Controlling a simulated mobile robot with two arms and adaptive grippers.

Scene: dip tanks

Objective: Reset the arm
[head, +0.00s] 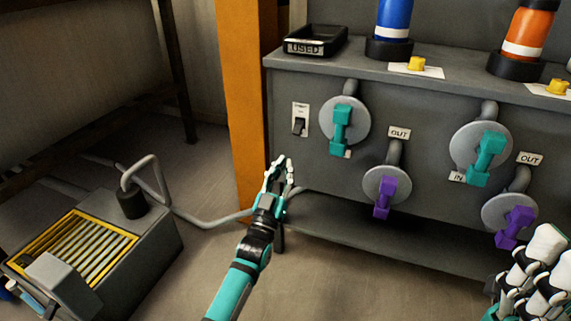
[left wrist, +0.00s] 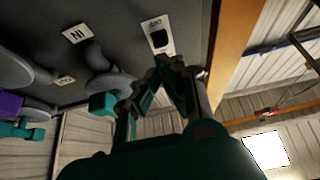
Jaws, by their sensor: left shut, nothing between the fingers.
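My left arm reaches up from the bottom of the head view.
The grey cabinet (head: 330,190) carries teal-handled valves (head: 341,125) and purple-handled valves (head: 384,195). A black USED tray (head: 316,40) and blue and orange cylinders stand on top. An orange post (head: 240,90) is close behind my left gripper. A grey floor unit (head: 145,240) with a yellow grille stands left.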

